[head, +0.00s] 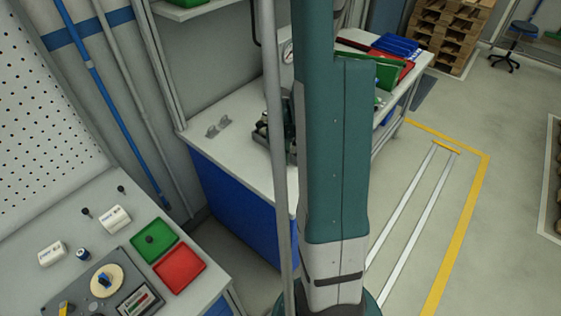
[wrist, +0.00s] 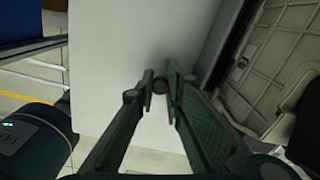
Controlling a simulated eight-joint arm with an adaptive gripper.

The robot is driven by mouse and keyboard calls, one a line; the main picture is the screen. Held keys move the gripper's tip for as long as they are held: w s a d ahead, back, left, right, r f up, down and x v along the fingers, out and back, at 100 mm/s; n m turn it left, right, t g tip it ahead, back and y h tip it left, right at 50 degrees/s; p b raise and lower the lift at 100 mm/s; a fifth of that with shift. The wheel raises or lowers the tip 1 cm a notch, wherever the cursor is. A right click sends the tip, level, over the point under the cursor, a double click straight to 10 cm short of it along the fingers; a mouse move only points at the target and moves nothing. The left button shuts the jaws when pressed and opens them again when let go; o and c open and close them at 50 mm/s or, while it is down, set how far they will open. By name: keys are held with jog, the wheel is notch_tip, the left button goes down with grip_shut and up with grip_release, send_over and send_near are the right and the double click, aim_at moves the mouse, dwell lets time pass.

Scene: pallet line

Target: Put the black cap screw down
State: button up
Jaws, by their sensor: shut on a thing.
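In the wrist view my gripper (wrist: 160,82) has its two dark green fingers closed together at the tips. A small dark round thing, the black cap screw (wrist: 159,85), shows between the fingertips; most of it is hidden. Behind it is a plain pale surface (wrist: 110,50); I cannot tell the gap between them. In the head view my gripper cannot be made out clearly. Other small black screw-like pieces stand on the near left bench (head: 85,211) and in the green tray (head: 151,240).
The near bench also holds a red tray (head: 180,269), white boxes (head: 113,219) and a grey panel with a dial (head: 104,281). Pallets (head: 450,32) stand beyond.

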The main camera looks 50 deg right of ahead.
jog(key=shift+f, duration=0.15)
jog(key=o, duration=0.7)
notch_tip(320, 180, up, 12)
jog(key=p, duration=0.1)
dwell(0.8)
dwell(0.6)
jog(key=shift+r, duration=0.2)
